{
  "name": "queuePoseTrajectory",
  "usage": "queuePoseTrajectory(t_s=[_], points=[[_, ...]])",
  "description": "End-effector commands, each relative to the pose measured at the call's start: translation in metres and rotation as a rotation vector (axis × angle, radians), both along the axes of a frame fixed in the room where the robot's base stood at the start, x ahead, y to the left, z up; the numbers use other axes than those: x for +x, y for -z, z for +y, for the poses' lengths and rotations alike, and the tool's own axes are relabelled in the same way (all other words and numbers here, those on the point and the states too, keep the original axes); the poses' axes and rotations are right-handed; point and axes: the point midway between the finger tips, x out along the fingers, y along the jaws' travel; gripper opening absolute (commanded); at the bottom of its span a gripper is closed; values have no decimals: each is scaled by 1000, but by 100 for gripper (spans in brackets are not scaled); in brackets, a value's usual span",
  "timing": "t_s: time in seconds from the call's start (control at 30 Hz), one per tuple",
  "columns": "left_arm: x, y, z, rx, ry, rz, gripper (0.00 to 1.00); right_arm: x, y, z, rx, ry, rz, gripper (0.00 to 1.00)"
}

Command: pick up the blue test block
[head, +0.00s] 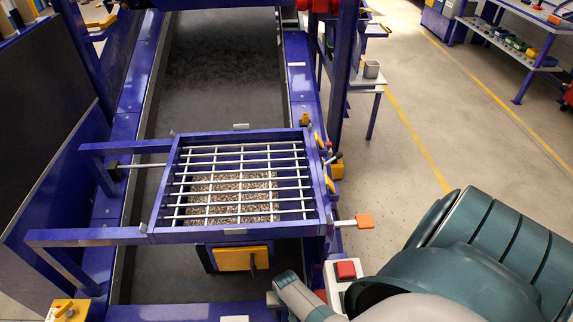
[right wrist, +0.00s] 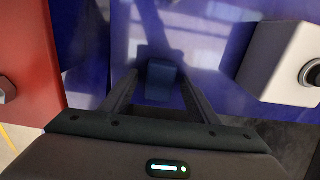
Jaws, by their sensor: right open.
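In the right wrist view, a small dark blue block (right wrist: 163,82), which looks like the blue test block, sits against a glossy blue surface (right wrist: 205,40). My right gripper (right wrist: 157,76) is open, its two dark fingers reaching forward on either side of the block. A gap shows beside the block, and I cannot tell whether either finger touches it. In the head view my right arm comes in from the lower right; its fingertips and the block are hidden there. My left gripper is in neither view.
A red box (right wrist: 30,50) stands left and a white box with a dark round knob (right wrist: 285,50) right in the wrist view. In the head view, a barred blue frame (head: 235,238) spans the dark conveyor belt (head: 215,60). A red button (head: 345,269) lies near my arm.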

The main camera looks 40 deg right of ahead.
Motion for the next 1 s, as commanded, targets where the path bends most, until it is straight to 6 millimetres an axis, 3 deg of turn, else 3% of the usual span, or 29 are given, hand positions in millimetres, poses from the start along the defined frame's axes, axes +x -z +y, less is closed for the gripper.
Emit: queuePoseTrajectory(t_s=[0.27,0.4,0.47,1.0], points=[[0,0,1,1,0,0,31,0,0,0,0,0,0,55],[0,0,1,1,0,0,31,0,0,0,0,0,0,21],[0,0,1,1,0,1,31,0,0,0,0,0,0,11],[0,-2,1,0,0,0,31,0,-10,0,-1,0,-1,11]])
